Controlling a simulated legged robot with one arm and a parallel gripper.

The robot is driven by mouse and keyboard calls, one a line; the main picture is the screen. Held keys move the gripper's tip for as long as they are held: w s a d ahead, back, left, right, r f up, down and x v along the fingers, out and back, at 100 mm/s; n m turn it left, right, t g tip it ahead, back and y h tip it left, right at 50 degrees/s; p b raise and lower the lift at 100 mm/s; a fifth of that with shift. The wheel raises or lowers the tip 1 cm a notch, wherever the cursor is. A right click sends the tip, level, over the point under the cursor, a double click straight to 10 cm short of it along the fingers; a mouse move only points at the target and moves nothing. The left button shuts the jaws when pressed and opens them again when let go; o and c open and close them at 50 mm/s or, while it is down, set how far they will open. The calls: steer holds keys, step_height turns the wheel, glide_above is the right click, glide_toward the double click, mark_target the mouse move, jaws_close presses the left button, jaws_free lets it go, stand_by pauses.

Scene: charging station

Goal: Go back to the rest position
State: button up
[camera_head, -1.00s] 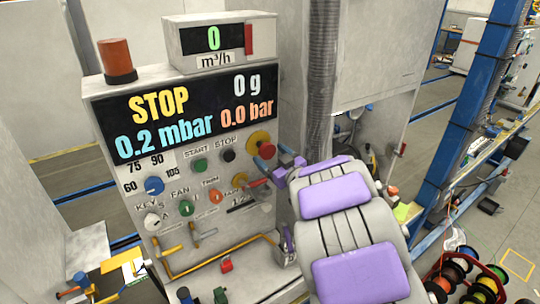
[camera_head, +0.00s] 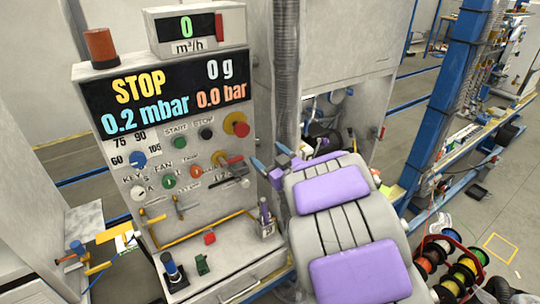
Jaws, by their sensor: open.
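My gripper (camera_head: 270,157) is at the upper middle, at the end of my grey and purple arm, which fills the lower right. Its two blue-grey fingertips are spread apart with nothing between them. It appears just right of the control panel (camera_head: 113,195), near the red-handled lever (camera_head: 233,160). I cannot tell the exact gap to the panel. The wrist is partly hidden behind my arm links. The display (camera_head: 165,95) reads STOP, 0.2 mbar, 0 g and 0.0 bar.
A red-orange beacon (camera_head: 101,47) stands on the panel top. Yellow pipes (camera_head: 200,229) and small valves run along its lower part. A ribbed hose (camera_head: 286,80) rises behind my gripper. Coloured spools (camera_head: 452,262) sit at lower right. Open floor (camera_head: 492,212) lies to the right.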

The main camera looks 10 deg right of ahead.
steer(key=shift+d, duration=0.1)
steer(key=s+d+m+g+h, duration=0.3)
steer(key=s+d+m+h, duration=0.1)
steer(key=d+h, duration=0.35)
steer(key=s+d+f+m+g+h, duration=0.1)
steer(key=s+d+g, duration=0.1)
steer(key=s, duration=0.4)
steer(key=s+d+f+m+g+h, duration=0.1)
steer(key=s+d+f+g+h, duration=0.1)
steer(key=s, duration=0.3)
steer(key=s+a+g+y, duration=0.1)
steer(key=s+a+g, duration=0.2)
steer(key=s, duration=0.7)
steer(key=s+a+f+g+y, duration=0.1)
steer(key=s+a+g, duration=0.2)
steer(key=s, duration=0.8)
steer(key=s+a+g+y, duration=0.1)
steer(key=s+a+g, duration=0.2)
steer(key=s, duration=0.8)
steer(key=shift+s+a+f+m+g, duration=0.2)
steer(key=shift+a+f+m+g, duration=0.15)
steer(key=shift+g, duration=0.85)
steer(key=shift+w+f+y, duration=0.1)
steer(key=shift+y, duration=0.15)
steer(key=shift+c, duration=0.2)
